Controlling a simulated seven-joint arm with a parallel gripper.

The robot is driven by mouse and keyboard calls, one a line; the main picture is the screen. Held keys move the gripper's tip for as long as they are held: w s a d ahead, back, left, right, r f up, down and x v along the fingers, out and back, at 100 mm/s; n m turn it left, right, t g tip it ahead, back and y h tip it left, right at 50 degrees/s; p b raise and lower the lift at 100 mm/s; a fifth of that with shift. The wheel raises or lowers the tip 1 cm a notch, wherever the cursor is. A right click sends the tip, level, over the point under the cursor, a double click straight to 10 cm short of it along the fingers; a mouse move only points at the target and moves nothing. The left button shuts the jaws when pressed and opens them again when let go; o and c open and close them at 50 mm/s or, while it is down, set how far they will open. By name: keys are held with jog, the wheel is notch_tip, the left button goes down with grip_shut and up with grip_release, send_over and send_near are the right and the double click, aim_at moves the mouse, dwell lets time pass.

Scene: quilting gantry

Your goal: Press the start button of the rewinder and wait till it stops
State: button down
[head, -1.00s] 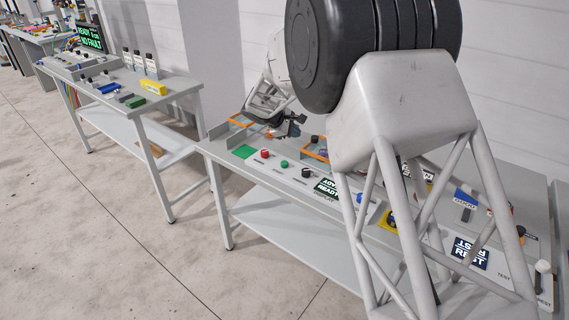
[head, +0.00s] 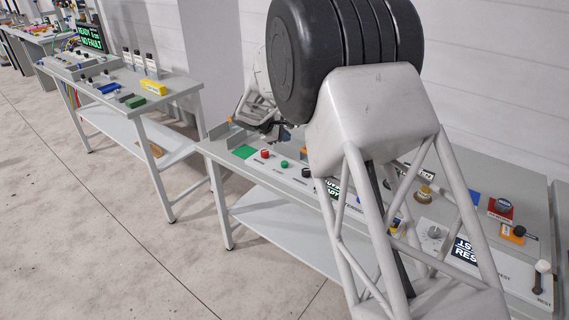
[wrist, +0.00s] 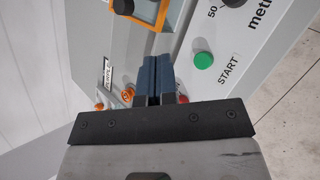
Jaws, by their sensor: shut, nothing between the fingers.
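The green start button (wrist: 203,60), beside the printed word START, stands on the grey panel to the right of my fingers in the wrist view. It also shows in the head view (head: 284,163) on the near edge of the table. My gripper (wrist: 153,62) is shut and empty, its dark blue fingers together, apart from the button sideways in the picture. A red button (head: 264,154) sits left of the green one in the head view; in the wrist view it is mostly hidden behind my gripper. The rewinder's display (head: 327,188) is partly covered by my arm, its text not fully readable.
A black knob (head: 307,172) stands right of the green button. In the wrist view an orange frame (wrist: 150,14) and orange knobs (wrist: 127,95) lie close to my fingers. More controls, including a red-based knob (head: 501,207), fill the table's right part.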

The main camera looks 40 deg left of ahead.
aim_at(285, 163)
jog(key=shift+f, duration=4.05)
jog(key=shift+f, duration=0.9)
jog(key=shift+r, duration=0.2)
dwell(0.4)
jog(key=shift+r, duration=0.7)
jog(key=shift+r, duration=0.1)
jog(key=shift+r, duration=2.45)
